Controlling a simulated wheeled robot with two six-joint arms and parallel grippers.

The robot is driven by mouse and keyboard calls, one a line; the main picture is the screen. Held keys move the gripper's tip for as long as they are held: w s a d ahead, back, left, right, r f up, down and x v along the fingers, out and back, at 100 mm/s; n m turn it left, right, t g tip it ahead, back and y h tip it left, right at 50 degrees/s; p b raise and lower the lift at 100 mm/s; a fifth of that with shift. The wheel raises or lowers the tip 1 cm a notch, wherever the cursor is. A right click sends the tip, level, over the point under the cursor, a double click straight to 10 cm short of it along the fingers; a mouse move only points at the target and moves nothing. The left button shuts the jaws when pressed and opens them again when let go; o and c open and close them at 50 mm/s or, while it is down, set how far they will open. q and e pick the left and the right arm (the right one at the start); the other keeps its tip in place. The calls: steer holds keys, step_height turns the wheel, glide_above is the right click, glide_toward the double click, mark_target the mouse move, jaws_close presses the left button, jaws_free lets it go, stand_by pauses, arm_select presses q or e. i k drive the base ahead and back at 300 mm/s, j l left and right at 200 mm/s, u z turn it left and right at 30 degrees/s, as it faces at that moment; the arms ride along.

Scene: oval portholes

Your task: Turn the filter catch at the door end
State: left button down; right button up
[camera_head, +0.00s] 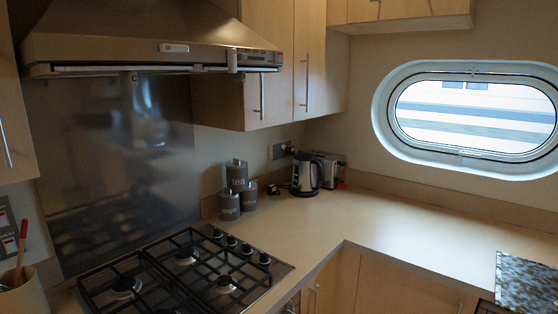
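The cooker hood (120,30) hangs at the upper left above the hob. Its front lip carries a small pale rectangular piece (174,47) and a short pale upright piece (232,63) near its right end. A small dark piece (133,76) shows under the lower edge. The hood's underside is mostly hidden from this angle, and I cannot tell which piece is the filter catch. No door of the room is in view, so I cannot tell which end is the door end. Neither of my grippers is in view.
The gas hob (185,275) with black grates lies below the hood. Grey canisters (237,175), a kettle (306,174) and a toaster (328,168) stand in the corner. A utensil pot (22,292) is at lower left. The worktop (400,220) under the oval porthole (470,112) is largely clear.

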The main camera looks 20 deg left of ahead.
mark_target(176, 48)
steer(key=u, duration=0.95)
